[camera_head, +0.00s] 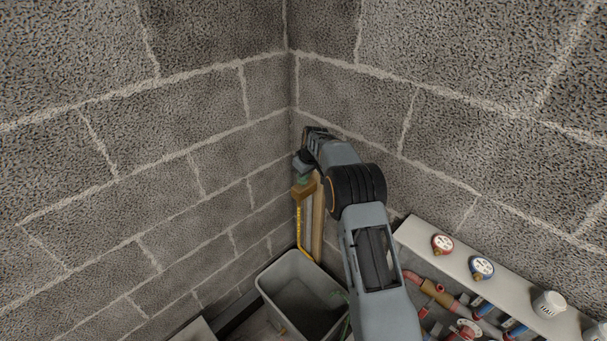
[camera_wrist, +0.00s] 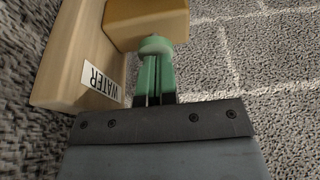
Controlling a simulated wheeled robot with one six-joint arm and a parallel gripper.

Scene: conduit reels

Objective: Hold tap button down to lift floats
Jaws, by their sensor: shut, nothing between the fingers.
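The tap is a brown-gold block (camera_wrist: 146,22) on a wooden board (camera_wrist: 62,55) with a white WATER label (camera_wrist: 102,80). A round pale green button (camera_wrist: 156,44) shows at the block's lower edge. My gripper (camera_wrist: 155,62) is shut and empty, its narrow green fingers meeting the button in the wrist view; whether the button is pushed in I cannot tell. In the head view the tap block (camera_head: 303,189) is in the wall corner, below my gripper (camera_head: 304,178). A grey tub (camera_head: 280,292) stands under it. No floats can be made out.
A yellow hose (camera_head: 299,228) runs from the tap down toward the tub. At right, a pale shelf (camera_head: 412,232) carries a red gauge (camera_head: 442,244), a blue gauge (camera_head: 482,267) and a white cup (camera_head: 549,304). Pipes lie below. Block walls close the corner on both sides.

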